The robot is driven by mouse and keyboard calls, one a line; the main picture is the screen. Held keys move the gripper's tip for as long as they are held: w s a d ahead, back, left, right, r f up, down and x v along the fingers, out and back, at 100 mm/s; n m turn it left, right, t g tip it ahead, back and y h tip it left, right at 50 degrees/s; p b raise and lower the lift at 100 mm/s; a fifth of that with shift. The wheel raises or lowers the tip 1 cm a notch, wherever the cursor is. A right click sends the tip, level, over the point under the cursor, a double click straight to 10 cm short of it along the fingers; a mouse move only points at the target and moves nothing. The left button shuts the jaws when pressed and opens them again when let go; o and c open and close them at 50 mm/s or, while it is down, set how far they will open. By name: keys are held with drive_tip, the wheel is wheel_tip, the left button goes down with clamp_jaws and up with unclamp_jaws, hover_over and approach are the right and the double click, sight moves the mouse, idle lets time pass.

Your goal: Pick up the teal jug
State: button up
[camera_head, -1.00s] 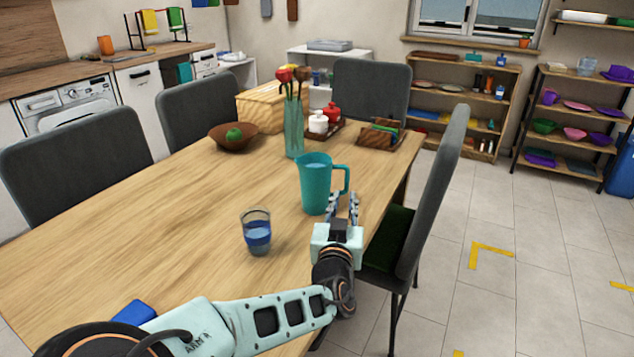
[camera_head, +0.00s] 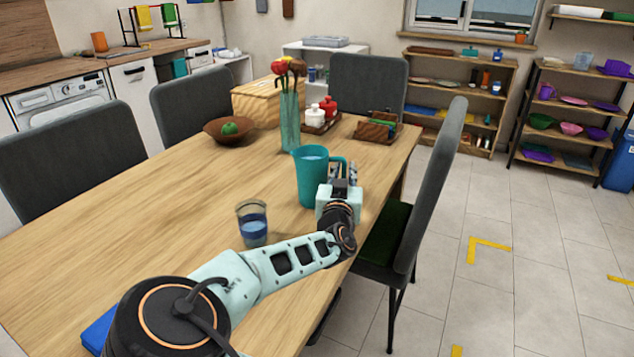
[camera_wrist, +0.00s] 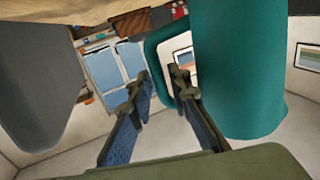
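The teal jug (camera_head: 309,180) stands upright near the right edge of the wooden table (camera_head: 150,205), with its handle towards the right. My gripper (camera_head: 343,174) is at the handle side, close to the jug. In the wrist view the jug's body (camera_wrist: 235,70) fills the upper right. The two fingers of my gripper (camera_wrist: 161,82) are apart there, and the handle's outer bar appears between them. One finger seems to overlap the handle's opening. Contact with the handle cannot be made out.
A glass of blue liquid (camera_head: 252,224) stands left of my forearm, in front of the jug. A vase with flowers (camera_head: 289,122) is behind the jug. A grey chair (camera_head: 432,190) stands close to the table's right side. The table's left part is clear.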

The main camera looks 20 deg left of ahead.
drive_tip(key=shift+w, duration=0.25)
drive_tip(key=shift+c, duration=0.4)
clamp_jaws()
drive_tip(key=shift+r, duration=0.15)
drive_tip(key=shift+r, duration=0.2)
